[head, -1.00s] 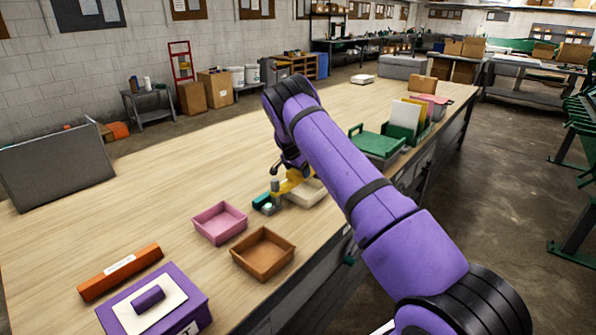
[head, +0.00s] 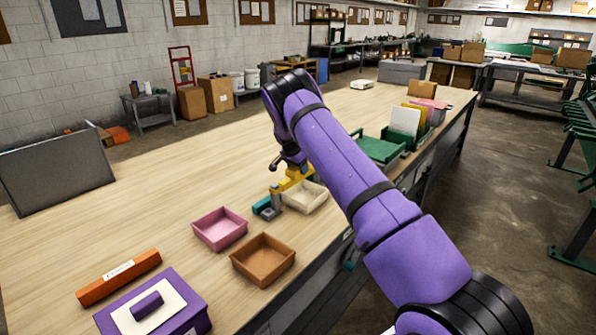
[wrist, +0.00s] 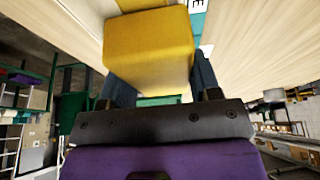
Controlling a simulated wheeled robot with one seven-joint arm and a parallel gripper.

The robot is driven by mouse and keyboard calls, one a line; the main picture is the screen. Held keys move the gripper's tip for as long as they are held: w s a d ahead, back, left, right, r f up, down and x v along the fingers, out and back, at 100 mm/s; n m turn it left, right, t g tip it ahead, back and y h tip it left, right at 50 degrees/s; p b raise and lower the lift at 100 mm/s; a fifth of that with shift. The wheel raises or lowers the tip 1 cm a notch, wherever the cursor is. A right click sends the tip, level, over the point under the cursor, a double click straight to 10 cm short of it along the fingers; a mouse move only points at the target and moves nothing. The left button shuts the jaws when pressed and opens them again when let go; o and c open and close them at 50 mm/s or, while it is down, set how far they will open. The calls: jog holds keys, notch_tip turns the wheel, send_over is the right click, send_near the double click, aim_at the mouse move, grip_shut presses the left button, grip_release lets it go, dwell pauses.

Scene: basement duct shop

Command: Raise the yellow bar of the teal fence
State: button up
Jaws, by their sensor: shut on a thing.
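The teal fence (head: 264,208) stands on the long wooden bench, beside a small grey post. Its yellow bar (head: 294,178) runs from the post up toward my gripper and looks tilted, its right end higher. My gripper (head: 284,163) is at the bar, partly hidden by my purple arm. In the wrist view, the yellow bar (wrist: 150,45) fills the space between the two dark fingers of my gripper (wrist: 158,84), which are shut on it. Teal parts and a white label with a dark mark show beyond the bar.
A cream tray (head: 306,198) lies close beside the fence. A pink tray (head: 220,230) and a brown tray (head: 263,262) stand nearer. A green box (head: 379,148) is beyond my arm. The left middle of the bench (head: 150,205) is clear.

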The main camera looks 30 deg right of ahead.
jog(key=o, duration=1.3)
jog(key=shift+r, duration=0.35)
jog(key=shift+f, duration=0.1)
jog(key=v, duration=1)
jog(key=shift+a+r, duration=0.15)
jog(key=shift+r, duration=0.25)
